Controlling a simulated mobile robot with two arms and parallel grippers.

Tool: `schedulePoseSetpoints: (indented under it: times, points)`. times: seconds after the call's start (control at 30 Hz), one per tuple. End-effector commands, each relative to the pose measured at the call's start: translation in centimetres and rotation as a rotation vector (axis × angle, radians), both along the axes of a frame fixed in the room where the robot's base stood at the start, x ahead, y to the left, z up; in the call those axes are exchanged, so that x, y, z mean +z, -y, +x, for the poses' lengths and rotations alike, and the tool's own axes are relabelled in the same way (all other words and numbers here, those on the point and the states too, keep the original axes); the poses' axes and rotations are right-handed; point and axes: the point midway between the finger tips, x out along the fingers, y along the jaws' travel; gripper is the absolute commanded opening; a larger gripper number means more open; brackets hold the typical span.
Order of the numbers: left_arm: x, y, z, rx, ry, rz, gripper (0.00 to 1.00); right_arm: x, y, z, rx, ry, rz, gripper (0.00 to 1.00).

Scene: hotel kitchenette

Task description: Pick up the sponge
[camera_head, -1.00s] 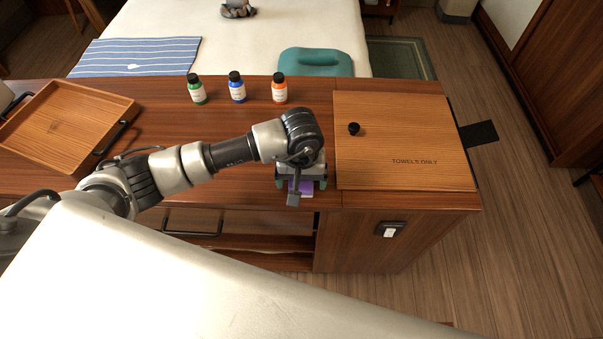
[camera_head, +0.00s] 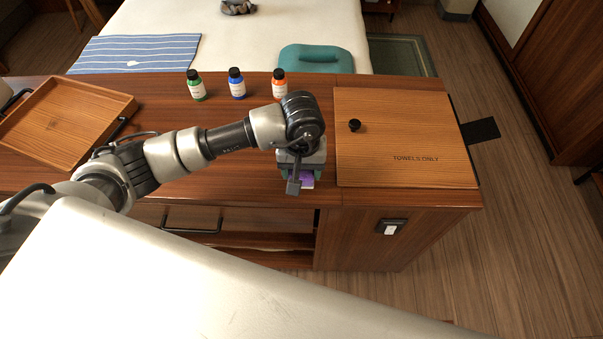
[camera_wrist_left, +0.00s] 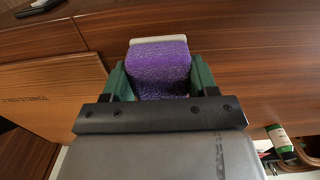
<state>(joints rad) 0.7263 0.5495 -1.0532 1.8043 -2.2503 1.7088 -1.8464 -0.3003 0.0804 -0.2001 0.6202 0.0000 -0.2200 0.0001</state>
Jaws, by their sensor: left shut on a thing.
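The sponge is purple with a pale layer on one side. In the left wrist view the sponge (camera_wrist_left: 160,68) sits between the two green fingers of my left gripper (camera_wrist_left: 160,80), which is shut on it. In the head view my left gripper (camera_head: 300,176) is over the front part of the wooden counter, left of the lidded box. Only a small purple part of the sponge (camera_head: 304,181) shows there below the gripper; the rest is hidden. I cannot tell whether the sponge still touches the counter. My right gripper is not in view.
A wooden box lid (camera_head: 405,130) marked "TOWELS ONLY" lies right of the gripper. Green (camera_head: 196,90), blue (camera_head: 237,88) and orange (camera_head: 279,87) bottles stand behind. A wooden tray (camera_head: 60,125) is at the left. The counter between the tray and bottles is clear.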

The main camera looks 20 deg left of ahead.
Motion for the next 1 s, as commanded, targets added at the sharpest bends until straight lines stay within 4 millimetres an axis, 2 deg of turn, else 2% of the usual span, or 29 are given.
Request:
schedulePoseSetpoints:
  times: [0.07, 0.3, 0.5, 0.7, 1.0]
  points:
    - [1.6, 0.0, 0.2, -0.003, 0.008, 0.0, 0.33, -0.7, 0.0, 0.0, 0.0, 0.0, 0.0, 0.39]
    - [4.7, 3.7, -4.5, -0.008, 0.005, -0.004, 0.33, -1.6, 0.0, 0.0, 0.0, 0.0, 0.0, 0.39]
    - [6.9, 5.9, -7.4, -0.006, 0.004, -0.002, 0.33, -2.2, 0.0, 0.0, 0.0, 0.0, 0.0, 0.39]
    - [8.1, 7.0, -8.9, -0.001, 0.001, -0.001, 0.33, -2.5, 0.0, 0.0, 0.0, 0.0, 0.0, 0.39]
    - [8.3, 7.2, -9.2, 0.0, 0.001, 0.0, 0.33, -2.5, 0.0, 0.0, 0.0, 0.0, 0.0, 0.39]
